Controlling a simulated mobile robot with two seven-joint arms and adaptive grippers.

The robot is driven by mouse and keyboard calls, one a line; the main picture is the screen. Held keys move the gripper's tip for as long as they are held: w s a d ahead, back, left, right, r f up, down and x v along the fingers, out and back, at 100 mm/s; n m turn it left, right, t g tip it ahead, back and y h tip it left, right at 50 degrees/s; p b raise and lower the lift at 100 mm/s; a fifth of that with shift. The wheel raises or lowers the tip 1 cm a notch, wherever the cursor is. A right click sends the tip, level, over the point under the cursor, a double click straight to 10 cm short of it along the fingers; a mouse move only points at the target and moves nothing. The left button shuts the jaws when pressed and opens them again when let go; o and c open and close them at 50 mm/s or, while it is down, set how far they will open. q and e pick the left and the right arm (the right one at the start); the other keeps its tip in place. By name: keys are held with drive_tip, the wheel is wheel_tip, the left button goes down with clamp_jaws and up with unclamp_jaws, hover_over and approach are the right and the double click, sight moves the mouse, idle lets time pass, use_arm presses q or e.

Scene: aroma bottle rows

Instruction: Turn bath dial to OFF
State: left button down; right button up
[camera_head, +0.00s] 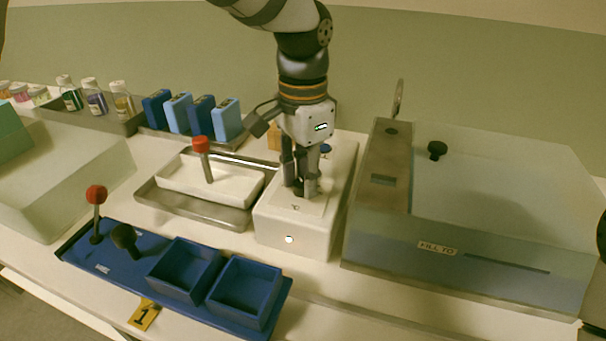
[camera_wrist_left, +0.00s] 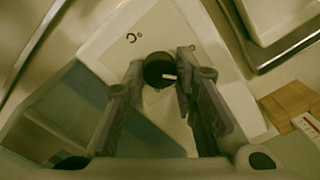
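The bath dial is a round black knob with a white mark. It shows in the left wrist view (camera_wrist_left: 160,70), and in the head view (camera_head: 298,190) it is mostly hidden by the fingers. It sits on top of a white box (camera_head: 285,237), beside a small "°C" print. My left gripper (camera_head: 300,187) points down over this box. In the left wrist view its fingertips (camera_wrist_left: 160,78) lie against both sides of the dial, apparently shut on it. The white mark points right in that view. No OFF label is legible. My right gripper is not recognisable in view.
A clear-walled bath (camera_head: 470,265) stands right of the box, with a metal strip and black knob. A white dish (camera_head: 225,187) on a metal tray is left. A blue tray (camera_head: 125,268) with red-topped handle and bins is in front. Bottles (camera_head: 95,97) and blue packs (camera_head: 201,117) stand behind.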

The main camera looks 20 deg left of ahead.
use_arm(q)
drive_tip(key=shift+n+p, duration=0.45)
drive_tip(key=shift+n, duration=0.95)
drive_tip(key=shift+f+n, duration=0.1)
drive_tip(key=shift+n, duration=2.5)
drive_tip(key=c, duration=1.3)
unclamp_jaws()
